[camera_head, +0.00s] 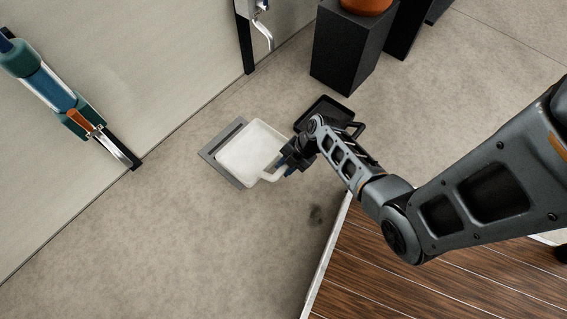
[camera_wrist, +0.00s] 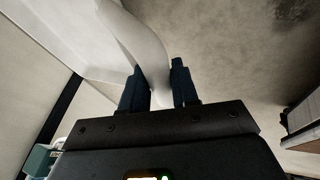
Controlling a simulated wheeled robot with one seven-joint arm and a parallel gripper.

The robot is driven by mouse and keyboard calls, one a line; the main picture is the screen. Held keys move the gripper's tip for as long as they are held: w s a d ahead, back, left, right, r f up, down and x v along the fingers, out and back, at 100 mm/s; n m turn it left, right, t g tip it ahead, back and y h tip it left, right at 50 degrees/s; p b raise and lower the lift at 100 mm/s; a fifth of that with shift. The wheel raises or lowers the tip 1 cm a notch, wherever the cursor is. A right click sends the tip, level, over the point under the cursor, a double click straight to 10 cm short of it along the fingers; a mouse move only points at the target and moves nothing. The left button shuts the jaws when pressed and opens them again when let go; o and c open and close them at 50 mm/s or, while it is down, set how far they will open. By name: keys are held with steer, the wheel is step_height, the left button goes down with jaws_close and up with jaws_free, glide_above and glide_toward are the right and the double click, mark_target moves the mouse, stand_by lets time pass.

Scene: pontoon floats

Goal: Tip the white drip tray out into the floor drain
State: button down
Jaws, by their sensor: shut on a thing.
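The white drip tray (camera_head: 256,146) is in the head view, over the grey frame of the floor drain (camera_head: 217,166). It covers most of the drain, whose frame shows along the left side. I cannot tell how far the tray is tilted or whether it touches the drain. My gripper (camera_head: 286,165) is at the tray's near right side, shut on its handle. In the wrist view the pale handle (camera_wrist: 147,50) runs down between the two dark fingers of my gripper (camera_wrist: 161,88). The tray's contents cannot be made out.
A black tray (camera_head: 325,112) lies on the floor just behind my wrist. A dark pedestal (camera_head: 347,50) with an orange pot stands beyond it. A wall with a tap (camera_head: 262,32) and a blue-green cylinder (camera_head: 58,88) is at left. Wooden decking (camera_head: 400,285) is at lower right; the floor at lower left is clear.

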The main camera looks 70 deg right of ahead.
steer(key=shift+w+r+p, duration=0.1)
steer(key=shift+r+p, duration=1.25)
steer(key=shift+r, duration=0.95)
steer(key=w+a+r+m+h, duration=0.1)
steer(key=w+a+r+m, duration=0.1)
steer(key=w+r+m, duration=0.3)
steer(key=w+a+r+m+t+h, duration=0.1)
steer(key=w+a+r+h, duration=0.15)
steer(key=w, duration=0.45)
steer(key=w+a+r+m+h, duration=0.1)
steer(key=w+a+r+m, duration=0.15)
steer(key=w+r, duration=0.2)
steer(key=w+a+r+m+g+h, duration=0.1)
steer(key=w+a+r+m+h, duration=0.2)
steer(key=w+a+r+m, duration=0.65)
steer(key=s+r+p, duration=0.4)
steer(key=r+p, duration=0.9)
steer(key=p, duration=0.1)
steer(key=s+r+n+p, duration=0.1)
steer(key=s+r+p, duration=0.4)
steer(key=r+p, duration=0.8)
steer(key=shift+s+a+n+p, duration=0.2)
steer(key=shift+n+p, duration=0.1)
steer(key=shift+p, duration=0.05)
